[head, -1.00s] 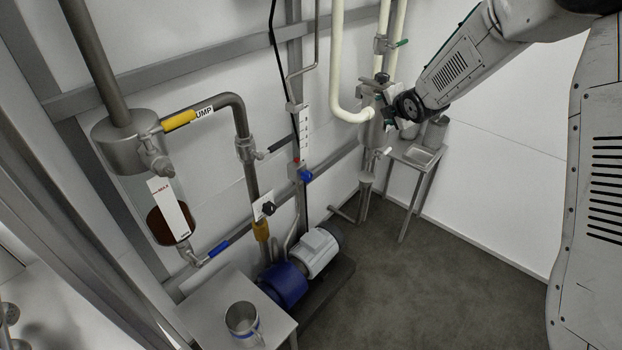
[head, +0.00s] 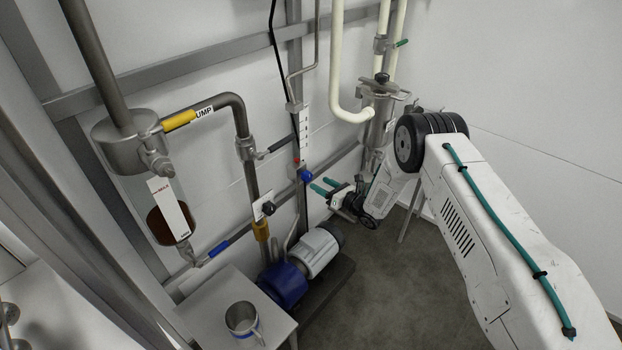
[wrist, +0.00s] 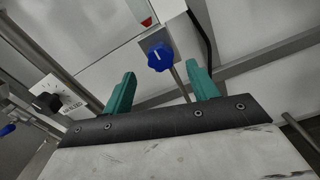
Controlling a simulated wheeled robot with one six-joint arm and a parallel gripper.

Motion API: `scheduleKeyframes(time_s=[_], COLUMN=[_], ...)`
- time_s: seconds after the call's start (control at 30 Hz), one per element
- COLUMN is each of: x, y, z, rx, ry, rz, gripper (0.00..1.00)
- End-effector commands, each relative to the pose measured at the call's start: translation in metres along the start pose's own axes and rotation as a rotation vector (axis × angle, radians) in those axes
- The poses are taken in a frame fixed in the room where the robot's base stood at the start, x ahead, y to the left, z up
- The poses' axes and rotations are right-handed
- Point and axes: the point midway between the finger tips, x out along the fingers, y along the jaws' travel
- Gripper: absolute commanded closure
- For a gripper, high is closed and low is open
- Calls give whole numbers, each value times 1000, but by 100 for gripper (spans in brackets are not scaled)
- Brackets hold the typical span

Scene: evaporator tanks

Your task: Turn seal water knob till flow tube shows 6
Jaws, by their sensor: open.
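The blue seal water knob (head: 306,176) sits at the foot of the flow tube (head: 304,125), a narrow upright with a white scale plate and a small red mark near the bottom. Its numbers are too small to read. My gripper (head: 321,186) is open and empty, its teal fingers pointing left at the knob from just right of it. In the wrist view the blue knob (wrist: 160,56), with a white line on its face, shows between the spread fingers (wrist: 160,75), beyond their tips and apart from them. The tube's lower end (wrist: 140,15) shows above it.
A black knob on a white plate (head: 263,209) is to the lower left, and shows in the wrist view (wrist: 47,102). The pump motor (head: 318,250) stands below. A small table with a metal cup (head: 242,320) is at front left. Open floor (head: 400,290) lies right.

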Motion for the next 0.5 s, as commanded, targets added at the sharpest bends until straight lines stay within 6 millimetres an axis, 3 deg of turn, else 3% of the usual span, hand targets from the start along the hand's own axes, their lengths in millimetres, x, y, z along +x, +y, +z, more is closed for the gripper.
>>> scheduleKeyframes(time_s=[0.3,0.5], x=[49,62], y=[0,0], z=[0,0], rx=[1,2], ry=[0,1], rz=[0,-1], gripper=[41,41])
